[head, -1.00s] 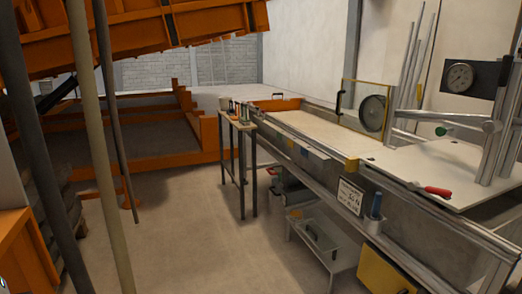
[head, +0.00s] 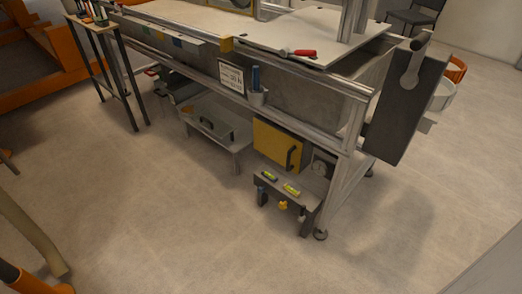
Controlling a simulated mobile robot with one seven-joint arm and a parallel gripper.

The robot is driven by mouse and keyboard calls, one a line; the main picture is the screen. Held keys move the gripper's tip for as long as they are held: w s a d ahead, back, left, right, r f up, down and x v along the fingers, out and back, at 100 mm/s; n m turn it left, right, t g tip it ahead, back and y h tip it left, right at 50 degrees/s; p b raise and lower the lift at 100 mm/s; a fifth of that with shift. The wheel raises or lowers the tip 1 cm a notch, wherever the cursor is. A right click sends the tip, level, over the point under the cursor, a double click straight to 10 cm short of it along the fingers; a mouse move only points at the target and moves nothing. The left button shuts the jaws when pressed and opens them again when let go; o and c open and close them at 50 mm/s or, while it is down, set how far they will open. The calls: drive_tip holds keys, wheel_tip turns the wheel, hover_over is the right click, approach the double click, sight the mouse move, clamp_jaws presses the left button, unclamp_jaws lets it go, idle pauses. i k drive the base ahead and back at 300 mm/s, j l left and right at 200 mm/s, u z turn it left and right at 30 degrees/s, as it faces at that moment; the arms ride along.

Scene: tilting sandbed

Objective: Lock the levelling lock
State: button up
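I cannot pick out the levelling lock for certain. At the near foot of the sandbed frame (head: 340,185), a small low grey panel (head: 290,205) carries two yellow-green spirit levels (head: 291,189). Along its front edge are small knobs or handles: a dark blue one (head: 261,192), a yellow one (head: 283,206) and a dark one (head: 302,213). They are too small to tell their setting. My gripper is not in view.
A yellow box (head: 277,147) with a black handle and a grey tray (head: 215,130) sit under the bed. A dark box (head: 405,105) hangs at the bed's right end. A narrow tool stand (head: 112,75) is at upper left. The floor (head: 190,220) in front is clear.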

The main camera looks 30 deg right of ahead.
sight(302, 213)
drive_tip(key=z, duration=1)
